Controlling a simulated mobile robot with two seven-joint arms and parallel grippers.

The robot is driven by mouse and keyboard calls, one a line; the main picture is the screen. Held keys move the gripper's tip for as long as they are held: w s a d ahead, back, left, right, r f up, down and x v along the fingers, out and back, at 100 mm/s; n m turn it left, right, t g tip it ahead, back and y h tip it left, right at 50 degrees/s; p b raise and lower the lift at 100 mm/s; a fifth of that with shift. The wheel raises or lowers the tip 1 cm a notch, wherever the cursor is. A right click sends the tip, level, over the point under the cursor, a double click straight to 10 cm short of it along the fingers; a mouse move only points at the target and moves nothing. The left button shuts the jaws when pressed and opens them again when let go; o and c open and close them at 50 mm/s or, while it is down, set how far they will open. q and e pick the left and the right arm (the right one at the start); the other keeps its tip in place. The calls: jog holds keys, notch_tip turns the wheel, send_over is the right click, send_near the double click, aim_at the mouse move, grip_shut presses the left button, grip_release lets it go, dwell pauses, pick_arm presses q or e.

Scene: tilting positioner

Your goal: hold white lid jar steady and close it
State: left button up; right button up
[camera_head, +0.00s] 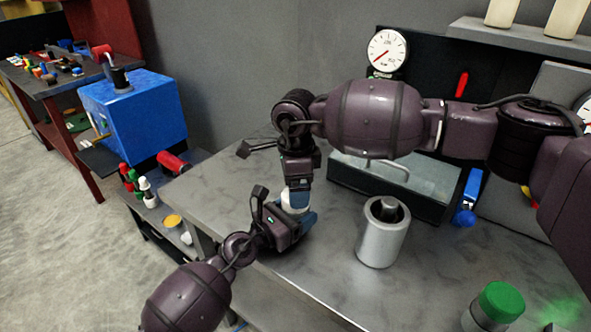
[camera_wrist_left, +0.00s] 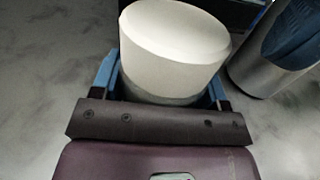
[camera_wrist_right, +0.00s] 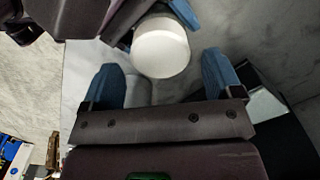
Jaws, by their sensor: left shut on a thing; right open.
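The white lid jar (camera_head: 295,198) stands on the metal table near its front left edge, with its white lid on top. It fills the left wrist view (camera_wrist_left: 175,45). My left gripper (camera_head: 292,222) is shut on the jar's lower body, with blue fingers on both sides of it. My right gripper (camera_head: 298,190) points down from above the jar. In the right wrist view its blue fingers (camera_wrist_right: 168,80) are apart and the white lid (camera_wrist_right: 160,52) shows beyond them, not between them. The head view partly hides the jar behind both grippers.
A metal cylinder (camera_head: 383,235) with a dark opening stands right of the jar. A green-lidded jar (camera_head: 499,305) is at the front right. A grey tray-like box (camera_head: 390,180) lies behind.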

jog(key=shift+f, duration=1.15)
jog(key=c, duration=1)
jog(key=shift+o, duration=0.2)
jog(key=shift+m, duration=0.9)
jog(key=o, duration=1.1)
